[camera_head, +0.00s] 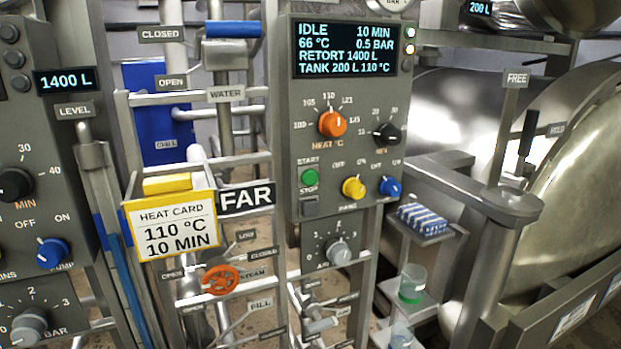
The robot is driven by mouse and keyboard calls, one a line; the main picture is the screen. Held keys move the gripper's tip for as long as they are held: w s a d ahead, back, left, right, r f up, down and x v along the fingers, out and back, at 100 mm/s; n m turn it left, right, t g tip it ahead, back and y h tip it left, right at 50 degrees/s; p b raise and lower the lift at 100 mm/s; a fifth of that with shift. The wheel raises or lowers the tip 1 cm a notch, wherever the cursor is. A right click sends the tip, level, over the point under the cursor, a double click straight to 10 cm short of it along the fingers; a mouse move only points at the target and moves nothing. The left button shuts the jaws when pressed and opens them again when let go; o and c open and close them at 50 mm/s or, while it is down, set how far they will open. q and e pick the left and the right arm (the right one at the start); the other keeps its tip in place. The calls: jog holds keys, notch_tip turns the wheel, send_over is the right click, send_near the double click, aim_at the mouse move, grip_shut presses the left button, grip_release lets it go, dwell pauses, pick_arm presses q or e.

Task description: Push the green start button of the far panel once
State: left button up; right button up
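The far panel (297,90) is a grey upright box right of the picture's middle, beside a black sign (246,197) reading FAR. The panel's display (345,50) reads IDLE, 10 MIN, 66 °C, 0.5 BAR, RETORT 1400 L, TANK 200 L 110 °C. Nothing covers the green button. Neither of my grippers is in view.
A yellow-edged heat card (172,227) stands left. Another panel (30,150) fills the left edge. A metal vessel (575,170) stands right.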

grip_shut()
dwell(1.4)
